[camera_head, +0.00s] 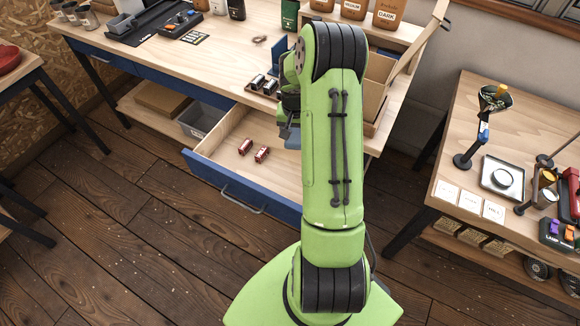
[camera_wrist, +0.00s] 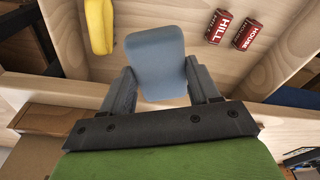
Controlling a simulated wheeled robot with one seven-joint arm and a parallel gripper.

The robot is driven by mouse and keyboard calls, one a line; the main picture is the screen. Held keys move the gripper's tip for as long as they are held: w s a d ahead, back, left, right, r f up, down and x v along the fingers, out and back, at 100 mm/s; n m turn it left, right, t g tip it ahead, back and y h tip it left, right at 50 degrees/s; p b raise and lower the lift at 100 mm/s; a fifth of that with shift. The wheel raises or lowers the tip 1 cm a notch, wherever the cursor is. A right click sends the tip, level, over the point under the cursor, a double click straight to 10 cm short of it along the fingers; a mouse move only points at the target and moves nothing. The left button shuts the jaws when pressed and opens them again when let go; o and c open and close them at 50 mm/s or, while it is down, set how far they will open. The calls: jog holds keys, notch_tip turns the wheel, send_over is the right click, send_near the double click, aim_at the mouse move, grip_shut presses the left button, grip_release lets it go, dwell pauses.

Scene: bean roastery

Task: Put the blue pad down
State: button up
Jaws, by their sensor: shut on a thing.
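The blue pad (camera_wrist: 155,52) is a rounded grey-blue block between the two fingers of my gripper (camera_wrist: 160,75) in the wrist view. My gripper is shut on it. In the head view a small part of the pad (camera_head: 292,140) shows beside my green arm, which hides the rest. The pad is over the open drawer (camera_head: 225,165) of the workbench. I cannot tell whether it touches the drawer floor.
Two red cans (camera_head: 245,146) (camera_head: 262,154) lie in the drawer; the wrist view reads HILL (camera_wrist: 219,27) and HOUSE (camera_wrist: 246,34). A yellow object (camera_wrist: 99,25) lies left of the pad. Drawer walls stand around. A side table (camera_head: 525,125) with brewing gear stands right.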

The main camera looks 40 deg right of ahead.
jog(key=b, duration=0.4)
send_over(293, 165)
jog(key=f, duration=0.4)
jog(key=shift+s+a+f, duration=0.1)
jog(key=shift+s+f, duration=0.1)
jog(key=shift+f, duration=0.2)
notch_tip(293, 165, down, 10)
jog(key=shift+r+b, duration=0.1)
jog(key=shift+b, duration=0.7)
jog(key=shift+f, duration=0.2)
jog(key=o, duration=0.9)
jog(key=shift+o, duration=0.2)
jog(key=shift+r, duration=0.1)
